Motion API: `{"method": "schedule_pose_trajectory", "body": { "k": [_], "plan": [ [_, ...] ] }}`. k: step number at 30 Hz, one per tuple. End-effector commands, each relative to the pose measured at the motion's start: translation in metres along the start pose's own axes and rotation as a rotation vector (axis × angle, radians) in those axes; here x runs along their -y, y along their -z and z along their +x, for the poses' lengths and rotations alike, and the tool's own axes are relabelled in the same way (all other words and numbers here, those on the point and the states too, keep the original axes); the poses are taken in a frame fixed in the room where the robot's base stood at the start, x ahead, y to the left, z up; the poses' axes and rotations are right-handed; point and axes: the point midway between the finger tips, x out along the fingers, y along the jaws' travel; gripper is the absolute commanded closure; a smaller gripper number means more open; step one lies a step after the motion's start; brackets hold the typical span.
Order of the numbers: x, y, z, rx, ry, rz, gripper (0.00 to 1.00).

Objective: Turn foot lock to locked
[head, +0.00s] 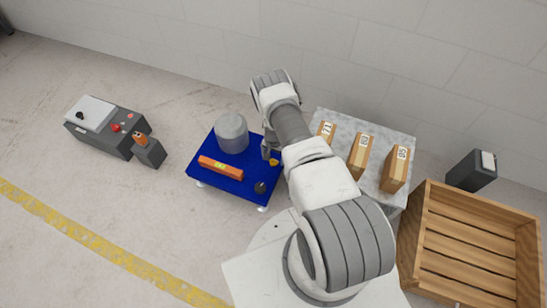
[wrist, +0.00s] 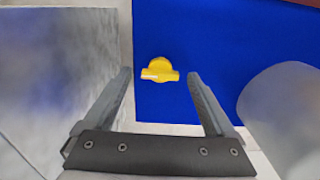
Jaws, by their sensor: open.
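A small yellow knob with a crossbar handle (wrist: 159,74) sits at the edge of a blue platform (wrist: 220,45), which looks like the foot lock. It also shows in the head view as a small yellow spot (head: 275,162) at the right side of the blue platform (head: 230,189). My gripper (wrist: 160,82) is open and empty in the wrist view, its two fingers either side of the knob in the picture, apparently apart from it. In the head view my gripper (head: 267,150) is partly hidden by my arm. The crossbar lies roughly left to right in the wrist view.
On the platform stand a grey cylinder (head: 231,132), an orange level (head: 220,167) and a dark round knob (head: 260,187). A grey table (head: 383,135) with several numbered wooden blocks is close right. A control box (head: 107,127) stands left, a wooden crate (head: 470,240) right.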

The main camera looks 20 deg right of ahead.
Motion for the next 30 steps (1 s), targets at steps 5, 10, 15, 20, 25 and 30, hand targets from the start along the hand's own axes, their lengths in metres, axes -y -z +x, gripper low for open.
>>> {"method": "schedule_pose_trajectory", "body": {
  "k": [5,10,15,20,25,30],
  "plan": [
    [0.001,0.001,-0.024,-0.001,0.001,0.0,0.1],
    [0.001,0.001,-0.065,-0.002,0.002,0.0,0.1],
    [0.001,0.001,-0.107,-0.002,0.002,0.001,0.1],
    [0.001,0.001,-0.141,-0.002,0.002,0.001,0.1],
    [0.0,0.0,-0.164,-0.001,0.001,0.0,0.1],
    [0.0,0.0,-0.173,0.0,0.0,0.0,0.1]
  ]
}}
